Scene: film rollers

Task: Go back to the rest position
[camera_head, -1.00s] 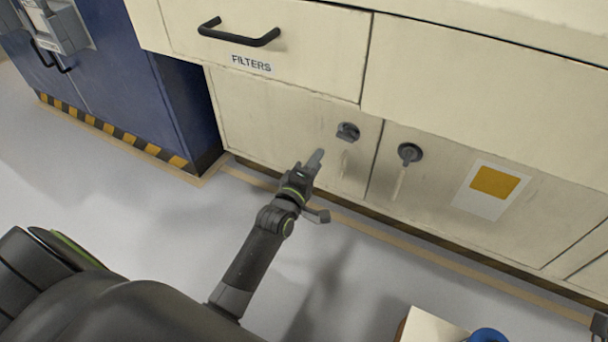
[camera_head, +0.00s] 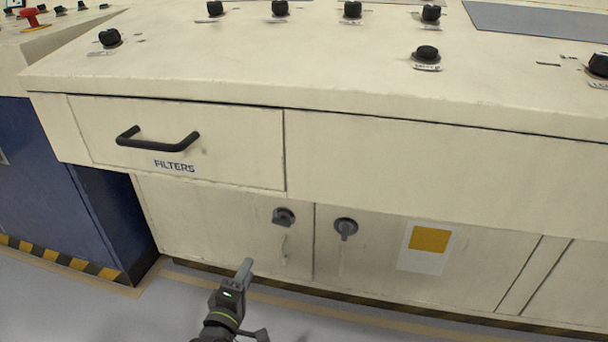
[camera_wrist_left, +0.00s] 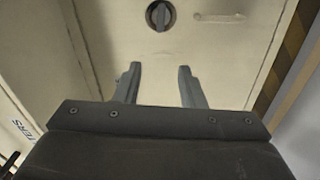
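My left gripper (camera_head: 246,272) is in the lower middle of the head view, in front of the cream cabinet doors and below a dark round latch (camera_head: 284,217). In the left wrist view its two fingers (camera_wrist_left: 160,85) stand apart with nothing between them, so it is open and empty. That view faces a cabinet door, with a round latch (camera_wrist_left: 160,15) beyond the fingertips. The fingers are apart from the latch. My right gripper is not in view.
A cream console (camera_head: 400,160) fills the view, with black knobs on top. Its shut FILTERS drawer (camera_head: 240,140) has a black handle (camera_head: 158,139). A second latch (camera_head: 346,228) is on the right door. A blue cabinet (camera_head: 50,190) stands at left. Grey floor (camera_head: 60,310) is clear at lower left.

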